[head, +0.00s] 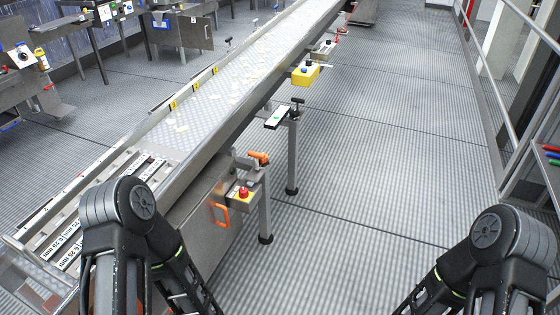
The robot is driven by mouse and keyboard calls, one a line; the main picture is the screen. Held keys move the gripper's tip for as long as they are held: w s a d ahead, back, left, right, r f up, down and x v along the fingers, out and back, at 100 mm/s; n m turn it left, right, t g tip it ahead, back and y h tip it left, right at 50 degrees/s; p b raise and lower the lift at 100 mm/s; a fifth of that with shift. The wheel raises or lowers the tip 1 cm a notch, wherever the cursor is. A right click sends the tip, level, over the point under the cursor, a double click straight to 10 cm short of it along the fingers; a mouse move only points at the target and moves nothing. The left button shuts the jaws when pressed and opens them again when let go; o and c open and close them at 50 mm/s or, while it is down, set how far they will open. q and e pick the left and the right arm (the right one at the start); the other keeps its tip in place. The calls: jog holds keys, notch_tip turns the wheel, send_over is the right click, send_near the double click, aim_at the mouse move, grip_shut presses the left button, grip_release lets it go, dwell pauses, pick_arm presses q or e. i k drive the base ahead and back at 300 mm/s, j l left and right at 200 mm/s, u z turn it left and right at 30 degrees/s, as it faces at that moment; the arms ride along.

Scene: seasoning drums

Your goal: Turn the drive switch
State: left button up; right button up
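A long metal conveyor (250,75) runs from the lower left to the top middle. An orange handle or switch (258,158) sticks out just above that box, and an orange loop handle (220,214) is below left. I cannot tell which of these is the drive switch. My two arms show at the bottom left and bottom right; neither gripper is in view.
A small dark plate with a white top and green mark (278,117) juts out from the conveyor side. Conveyor legs (292,160) stand on the ribbed floor. The floor (400,150) right of the conveyor is clear up to the railing (520,150). Benches stand at the upper left.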

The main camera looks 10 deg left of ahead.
aim_at(243, 191)
jog(key=i+j+z, duration=0.2)
jog(key=i, duration=0.2)
jog(key=i+j+z, duration=0.2)
jog(key=i, duration=0.2)
jog(key=i+j+z, duration=0.15)
jog(key=i, duration=0.25)
jog(key=j, duration=0.1)
